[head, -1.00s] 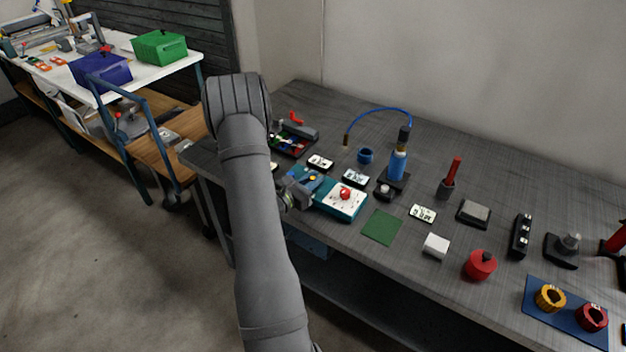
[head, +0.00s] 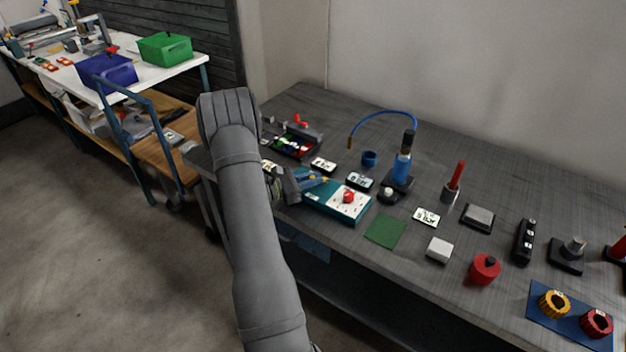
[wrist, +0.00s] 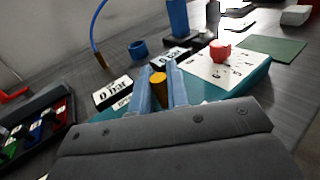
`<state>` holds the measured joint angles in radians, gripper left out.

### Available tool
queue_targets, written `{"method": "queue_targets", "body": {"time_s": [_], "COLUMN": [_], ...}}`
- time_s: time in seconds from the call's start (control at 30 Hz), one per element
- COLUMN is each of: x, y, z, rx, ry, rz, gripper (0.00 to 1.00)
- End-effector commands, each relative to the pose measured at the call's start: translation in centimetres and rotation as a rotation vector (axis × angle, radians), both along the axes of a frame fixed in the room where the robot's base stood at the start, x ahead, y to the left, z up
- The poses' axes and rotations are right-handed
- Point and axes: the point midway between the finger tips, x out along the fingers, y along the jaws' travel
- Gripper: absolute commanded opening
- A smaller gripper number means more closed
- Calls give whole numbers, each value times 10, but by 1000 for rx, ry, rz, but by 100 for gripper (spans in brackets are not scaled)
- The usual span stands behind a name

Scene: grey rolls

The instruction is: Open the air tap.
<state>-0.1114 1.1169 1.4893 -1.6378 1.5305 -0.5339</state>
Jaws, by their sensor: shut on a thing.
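A teal box (head: 326,206) stands at the table's near edge, with a white marked panel and a red knob (head: 348,196) on top; both knob (wrist: 220,50) and box (wrist: 243,82) show in the wrist view. My gripper (head: 318,180) is over the box's left end. In the wrist view its two blue fingers (wrist: 158,76) are closed around a small orange-yellow piece (wrist: 158,78), which I take to be the tap's handle. The fingers and gripper body hide how the piece joins the box. The red knob is clear of the fingers.
A tray of coloured pieces (head: 298,140) is to the left. A green mat (head: 385,231) lies to the right.

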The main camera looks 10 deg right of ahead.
Motion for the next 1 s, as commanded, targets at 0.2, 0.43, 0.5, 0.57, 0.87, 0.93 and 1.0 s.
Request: {"method": "queue_targets", "body": {"time_s": [0.2,0.43,0.5,0.57,0.87,0.93,1.0], "x": [0,0,0,0,-11,-14,-17], "y": [0,0,1,4,59,77,94], "z": [1,0,0,0,0,0,0], "rx": [-1,-1,-1,-1,-1,0,-1], "ry": [-1,0,0,0,0,-1,-1], "rz": [2,2,2,3,7,7,7], "gripper": [35,35,35,35,35,35,35]}}
